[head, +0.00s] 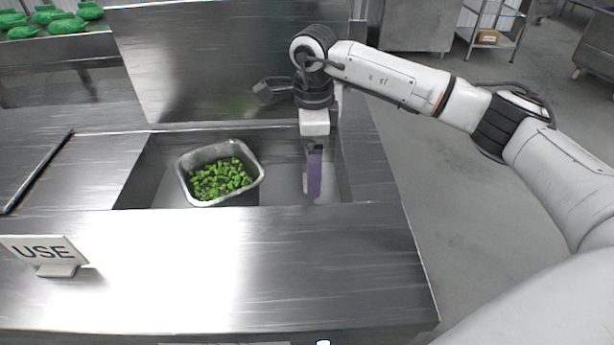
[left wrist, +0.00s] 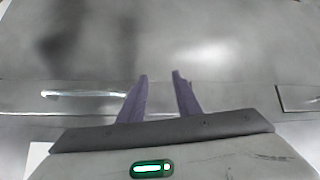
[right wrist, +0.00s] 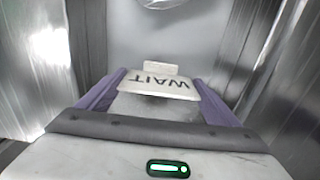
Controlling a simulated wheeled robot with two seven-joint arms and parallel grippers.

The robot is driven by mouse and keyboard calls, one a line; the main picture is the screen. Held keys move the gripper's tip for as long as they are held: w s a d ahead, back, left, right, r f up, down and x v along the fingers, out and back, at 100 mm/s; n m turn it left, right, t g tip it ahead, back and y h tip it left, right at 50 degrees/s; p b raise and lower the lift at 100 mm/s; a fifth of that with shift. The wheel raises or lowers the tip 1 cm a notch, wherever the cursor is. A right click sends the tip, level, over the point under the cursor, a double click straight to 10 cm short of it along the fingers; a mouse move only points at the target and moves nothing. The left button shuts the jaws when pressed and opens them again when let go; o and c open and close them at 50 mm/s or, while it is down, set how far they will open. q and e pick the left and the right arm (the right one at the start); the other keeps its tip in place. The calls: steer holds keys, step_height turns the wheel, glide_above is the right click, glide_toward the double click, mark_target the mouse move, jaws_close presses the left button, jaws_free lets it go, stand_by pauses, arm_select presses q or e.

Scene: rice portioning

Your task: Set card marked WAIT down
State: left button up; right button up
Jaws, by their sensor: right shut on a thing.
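The card marked WAIT (right wrist: 160,86) is white with black letters and a small foot. In the right wrist view it sits between the purple fingers of my right gripper (right wrist: 160,95), which is shut on it. In the head view my right gripper (head: 314,172) points down into the right part of the sunken well, right of the metal pan; the card is mostly hidden there. I cannot tell whether the card touches the well floor. My left gripper (left wrist: 160,75) shows only in its own wrist view, with its fingers apart and nothing between them, over a metal surface.
A metal pan (head: 207,152) of green chopped pieces (head: 220,180) stands in the well. A card marked USE (head: 45,252) stands on the counter (head: 260,270) at the front left. A dark bar (head: 38,172) lies at the left. The front middle counter is clear.

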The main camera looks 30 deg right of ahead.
steer(key=shift+f, duration=2.05)
steer(key=shift+f, duration=0.1)
steer(key=o, duration=1)
step_height(320, 180, up, 12)
steer(key=shift+r, duration=0.1)
steer(key=shift+r, duration=0.1)
